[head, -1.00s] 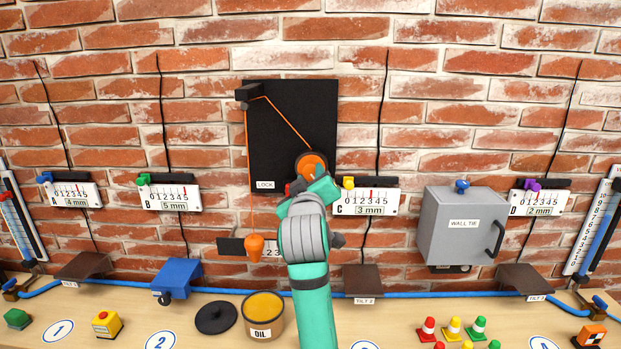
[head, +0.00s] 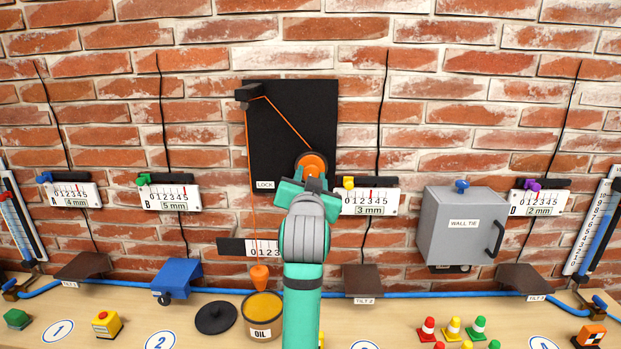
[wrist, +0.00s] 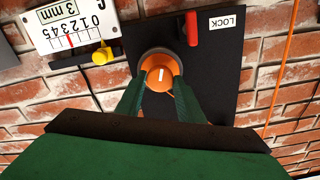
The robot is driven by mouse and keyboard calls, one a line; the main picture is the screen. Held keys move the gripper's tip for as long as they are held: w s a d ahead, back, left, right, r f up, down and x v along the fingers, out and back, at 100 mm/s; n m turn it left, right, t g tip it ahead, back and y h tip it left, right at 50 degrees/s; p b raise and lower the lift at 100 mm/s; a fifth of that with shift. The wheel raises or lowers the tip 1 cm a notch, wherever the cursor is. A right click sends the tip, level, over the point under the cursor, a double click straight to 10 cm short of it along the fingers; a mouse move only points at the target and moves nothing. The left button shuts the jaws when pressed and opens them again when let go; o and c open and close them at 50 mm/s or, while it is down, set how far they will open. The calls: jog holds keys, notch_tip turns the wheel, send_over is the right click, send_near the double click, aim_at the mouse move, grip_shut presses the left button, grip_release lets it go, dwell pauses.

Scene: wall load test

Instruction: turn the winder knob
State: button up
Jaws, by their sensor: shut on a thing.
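The orange winder knob (head: 311,163) is on the black wall board (head: 290,120). In the wrist view its face (wrist: 161,76) carries a short white mark. My gripper (wrist: 160,88) is shut on the knob, one finger at each side. In the head view my gripper (head: 306,180) covers the knob's lower part. An orange cord (head: 285,118) runs from the knob up over a dark bracket (head: 248,94) and down to an orange bob (head: 260,275). The bob hangs at the open oil tin (head: 263,331); whether its tip touches the oil is unclear.
A red lever (wrist: 192,28) is beside the LOCK label (wrist: 227,21). Gauge C (head: 369,203), with a yellow knob, is just right of my gripper. A grey WALL TIE box (head: 462,240) stands out farther right. A black lid (head: 215,318) lies left of the tin.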

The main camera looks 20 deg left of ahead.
jog(key=shift+f+m, duration=0.1)
jog(key=shift+m, duration=6.9)
jog(key=o, duration=1.1)
jog(key=shift+c, duration=0.2)
